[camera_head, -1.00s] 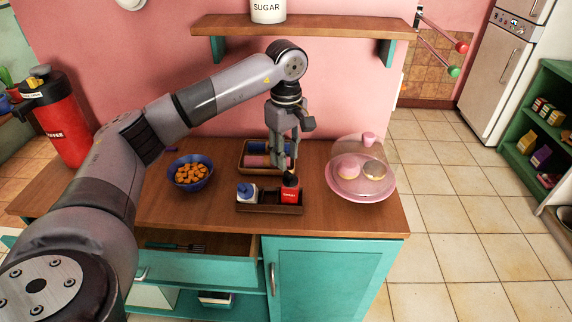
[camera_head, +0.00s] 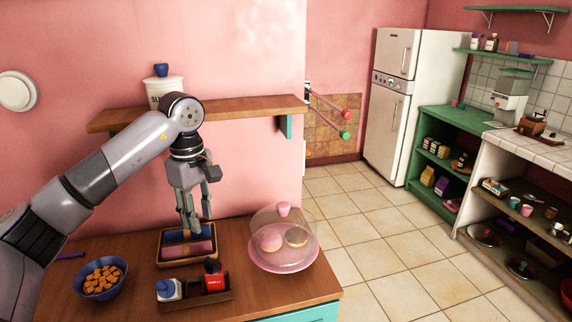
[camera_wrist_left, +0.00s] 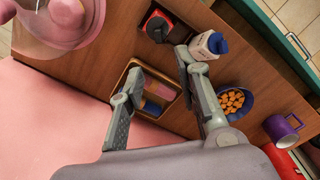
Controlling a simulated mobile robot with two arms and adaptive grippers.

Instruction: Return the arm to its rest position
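My left arm comes in from the left and its gripper (camera_head: 198,222) points down above the wooden counter (camera_head: 255,295), over the tray with blue and pink rolls (camera_head: 168,258). In the left wrist view the two fingers of the gripper (camera_wrist_left: 160,66) stand apart with nothing between them. My right gripper is not in view.
A wooden shelf (camera_head: 235,107) with a sugar canister (camera_head: 155,88) is on the wall above. A blue bowl of orange-brown pieces (camera_head: 100,280) stands left. A domed pink cake stand (camera_head: 283,258) stands right. A purple mug (camera_wrist_left: 281,129) shows in the left wrist view.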

